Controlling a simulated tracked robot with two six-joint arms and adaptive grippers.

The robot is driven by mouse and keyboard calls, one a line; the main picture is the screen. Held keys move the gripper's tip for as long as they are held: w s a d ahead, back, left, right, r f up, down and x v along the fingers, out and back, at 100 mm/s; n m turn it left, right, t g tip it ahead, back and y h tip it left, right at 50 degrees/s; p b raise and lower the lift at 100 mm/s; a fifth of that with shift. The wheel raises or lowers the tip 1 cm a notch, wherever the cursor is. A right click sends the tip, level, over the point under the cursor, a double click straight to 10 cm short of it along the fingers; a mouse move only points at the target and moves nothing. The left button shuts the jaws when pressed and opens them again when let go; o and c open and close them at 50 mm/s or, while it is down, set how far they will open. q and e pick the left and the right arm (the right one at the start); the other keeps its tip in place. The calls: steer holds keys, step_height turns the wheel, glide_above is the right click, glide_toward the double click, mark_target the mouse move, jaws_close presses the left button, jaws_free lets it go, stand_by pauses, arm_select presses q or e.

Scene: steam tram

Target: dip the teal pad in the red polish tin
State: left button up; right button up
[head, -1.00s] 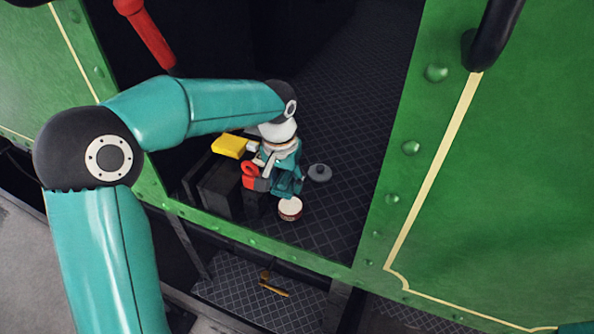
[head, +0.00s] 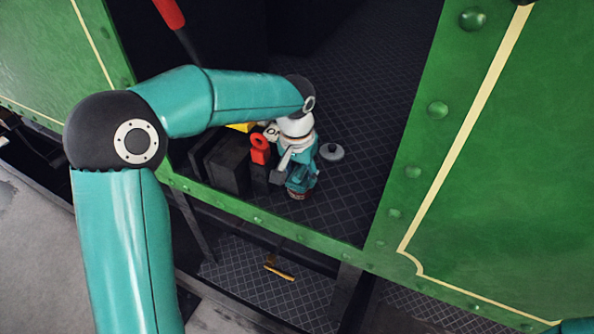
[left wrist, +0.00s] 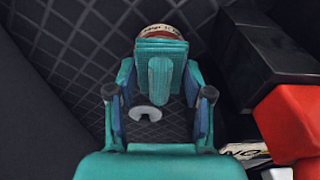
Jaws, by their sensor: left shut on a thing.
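My left gripper (head: 302,180) reaches through the green doorway, close above the dark patterned floor. In the left wrist view the gripper (left wrist: 160,77) is shut on the teal pad (left wrist: 162,50), with a finger on each side. The red polish tin (head: 299,196) stands on the floor directly under the pad, mostly hidden in the head view. Its red and cream rim (left wrist: 160,30) shows past the pad in the left wrist view. The pad covers the tin's opening, so I cannot tell whether they touch.
A grey round lid (head: 331,152) lies on the floor right of the gripper. The green door frame (head: 410,210) bounds the opening. A step (head: 255,280) is below.

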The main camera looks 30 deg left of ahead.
mark_target(301, 170)
arm_select(q)
steer(key=shift+f+b, duration=0.35)
steer(key=shift+f, duration=0.15)
stand_by(1.7)
steer(key=shift+r+p, duration=2.85)
steer(key=shift+r, duration=0.75)
steer(key=shift+f, duration=0.1)
steer(key=shift+s, duration=0.1)
